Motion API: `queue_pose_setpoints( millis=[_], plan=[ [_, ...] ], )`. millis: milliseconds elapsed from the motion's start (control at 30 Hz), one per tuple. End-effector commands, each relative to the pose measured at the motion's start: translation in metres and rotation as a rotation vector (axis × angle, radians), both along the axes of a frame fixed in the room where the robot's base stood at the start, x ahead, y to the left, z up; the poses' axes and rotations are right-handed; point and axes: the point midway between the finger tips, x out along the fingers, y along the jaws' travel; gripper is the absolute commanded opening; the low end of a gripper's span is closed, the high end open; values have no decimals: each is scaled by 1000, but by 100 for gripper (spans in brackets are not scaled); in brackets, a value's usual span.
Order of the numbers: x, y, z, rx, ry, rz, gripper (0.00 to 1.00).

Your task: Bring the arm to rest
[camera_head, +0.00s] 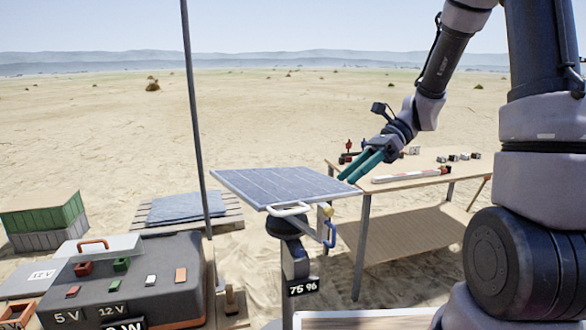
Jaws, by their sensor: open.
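My arm comes down from the upper right of the head view. My gripper (358,169) has two teal fingers that point down and left. It is open, and nothing shows between the fingers. In the picture the fingertips lie just above the right edge of a tilted solar panel (270,186) and in front of the wooden table (440,162). Whether they touch either one I cannot tell.
The panel stands on a post labelled "75 96" with a blue handle (330,234). Small items and a long white-topped bar (410,175) lie on the table. A dark case (180,260), green crate (45,213) and tall pole (195,110) stand left. Open sand lies beyond.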

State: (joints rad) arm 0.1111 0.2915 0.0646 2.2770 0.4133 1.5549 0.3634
Motion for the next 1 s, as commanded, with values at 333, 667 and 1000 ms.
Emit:
queue_pose_setpoints(
  millis=[333, 667, 1000],
  plan=[
    [-38, -46, 61, -274, -653, 306, 50],
    [-65, -91, 122, -576, -1211, 580, 50],
    [-80, -113, 156, -754, -1464, 713, 50]
  ],
)
